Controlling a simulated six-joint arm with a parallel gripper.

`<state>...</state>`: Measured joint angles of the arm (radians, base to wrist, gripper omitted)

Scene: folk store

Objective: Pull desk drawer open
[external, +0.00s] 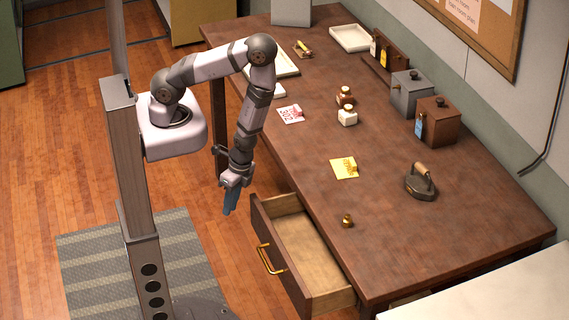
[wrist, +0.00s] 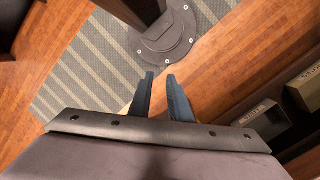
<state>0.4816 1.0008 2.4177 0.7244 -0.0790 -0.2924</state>
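The desk drawer (external: 322,303) is pulled out from the desk (external: 385,225), on the side facing my arm. Its pale wooden inside shows and looks empty. A brass handle (external: 270,260) is on its dark front. My gripper (external: 230,210) points down with blue fingers, to the upper left of the drawer in the external view. It is apart from the handle. In the wrist view, the fingers (wrist: 160,90) have a narrow gap between them, with only floor and mat showing there. The gripper is open and holds nothing.
The desk top carries a yellow note (external: 343,169), an iron (external: 420,183), a small brass weight (external: 347,221), jars (external: 347,117) and boxes (external: 437,122). A striped mat (external: 85,262) lies on the floor. The floor beside the drawer front is clear.

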